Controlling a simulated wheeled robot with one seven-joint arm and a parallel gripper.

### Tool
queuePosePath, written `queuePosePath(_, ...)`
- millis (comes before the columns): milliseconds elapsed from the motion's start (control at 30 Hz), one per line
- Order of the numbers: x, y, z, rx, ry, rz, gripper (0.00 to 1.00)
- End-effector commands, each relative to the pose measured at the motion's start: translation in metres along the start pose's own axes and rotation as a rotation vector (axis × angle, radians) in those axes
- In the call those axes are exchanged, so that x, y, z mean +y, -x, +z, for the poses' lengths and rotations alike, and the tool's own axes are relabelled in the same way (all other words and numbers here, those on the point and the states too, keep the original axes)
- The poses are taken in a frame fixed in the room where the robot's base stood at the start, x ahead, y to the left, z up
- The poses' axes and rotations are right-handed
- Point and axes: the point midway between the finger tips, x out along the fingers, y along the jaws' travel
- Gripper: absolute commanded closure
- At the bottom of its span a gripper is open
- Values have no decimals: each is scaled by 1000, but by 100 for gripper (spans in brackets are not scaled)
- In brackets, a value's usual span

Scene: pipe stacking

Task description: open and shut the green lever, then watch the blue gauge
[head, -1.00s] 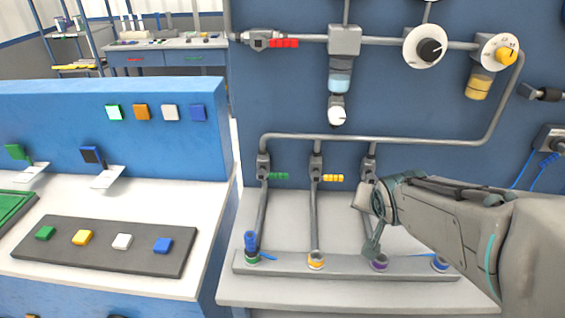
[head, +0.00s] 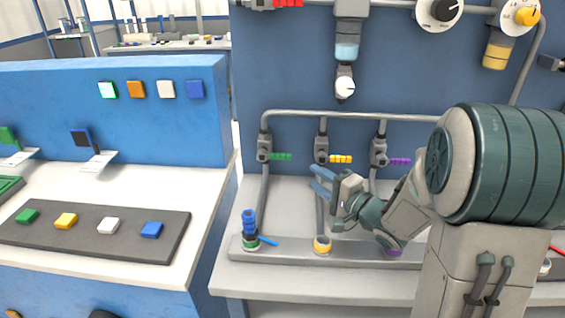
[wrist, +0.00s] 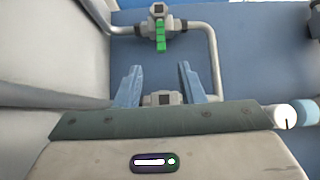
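The green lever (head: 281,156) sticks out to the right of its grey valve on the left vertical pipe, below the horizontal pipe. The green lever also shows at the top of the wrist view (wrist: 161,37), ahead of my fingers and apart from them. My gripper (head: 321,180) is in front of the middle pipe, right of and below the green lever. In the wrist view my gripper (wrist: 160,82) has its two blue fingers spread, with nothing held between them. A white round dial (head: 345,88) hangs under a light-blue cylinder (head: 347,48); whether this is the blue gauge is unclear.
A yellow lever (head: 341,159) and a purple lever (head: 400,161) sit on the neighbouring pipes. A blue handle (head: 249,222) stands at the left pipe's foot. A button panel (head: 90,236) lies on the left bench. My arm covers the lower right.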

Motion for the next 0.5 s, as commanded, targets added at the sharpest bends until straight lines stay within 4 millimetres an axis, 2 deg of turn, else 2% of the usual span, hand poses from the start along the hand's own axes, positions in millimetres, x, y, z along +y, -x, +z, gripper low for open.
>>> queuePosePath(167,0,-20,2,-11,-7,-6,65)
queuePosePath(500,-1,-92,3,-9,-6,-7,65)
